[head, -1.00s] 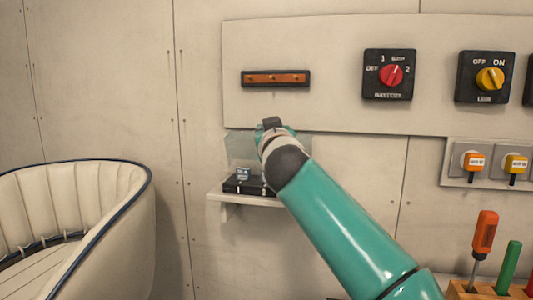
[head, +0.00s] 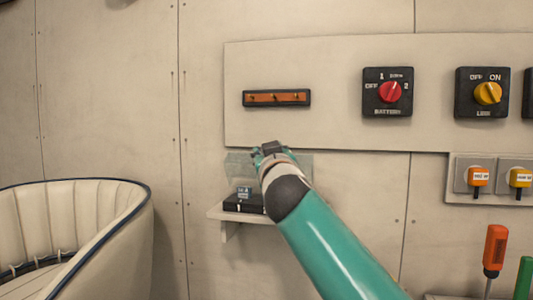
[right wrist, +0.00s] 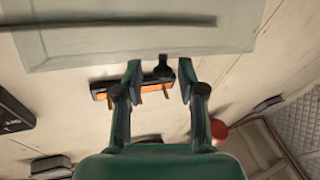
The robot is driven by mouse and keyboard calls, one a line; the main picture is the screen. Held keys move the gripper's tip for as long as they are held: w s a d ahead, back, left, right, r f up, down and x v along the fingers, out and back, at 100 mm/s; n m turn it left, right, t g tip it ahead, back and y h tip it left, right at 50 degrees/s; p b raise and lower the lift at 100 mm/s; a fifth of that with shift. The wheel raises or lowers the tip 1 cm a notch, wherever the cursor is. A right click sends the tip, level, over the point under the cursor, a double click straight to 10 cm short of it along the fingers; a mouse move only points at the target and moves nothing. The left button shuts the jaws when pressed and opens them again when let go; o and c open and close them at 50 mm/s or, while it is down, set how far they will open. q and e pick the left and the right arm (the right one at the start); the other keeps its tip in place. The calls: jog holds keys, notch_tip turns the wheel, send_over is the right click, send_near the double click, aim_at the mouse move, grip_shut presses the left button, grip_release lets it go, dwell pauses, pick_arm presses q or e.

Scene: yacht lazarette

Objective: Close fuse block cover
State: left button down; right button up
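The fuse block (head: 243,204) is a low black box on a small white wall shelf. Its clear cover (head: 238,162) stands raised above it, against the wall behind; my right gripper and arm hide part of both. In the right wrist view the clear cover (right wrist: 130,42) spans the top of the picture. My right gripper (head: 272,148) is in front of the cover, near its upper edge. In the right wrist view the gripper (right wrist: 159,72) has its two fingers apart with nothing held, the tips close to the cover's edge; contact cannot be told. My left gripper is not in view.
An orange bar in a black frame (head: 277,98) is on the wall panel above the gripper. The red battery switch (head: 389,92) and yellow switch (head: 487,93) are to its right. A cream seat (head: 85,235) stands at left, and an orange-handled screwdriver (head: 496,245) at lower right.

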jog(key=shift+s+r, duration=0.1)
jog(key=shift+s, duration=0.1)
jog(key=s+f, duration=0.2)
jog(key=s, duration=0.9)
jog(key=shift+s+d+f, duration=0.2)
jog(key=shift+s+d, duration=0.1)
jog(key=shift+d, duration=0.05)
dwell(0.3)
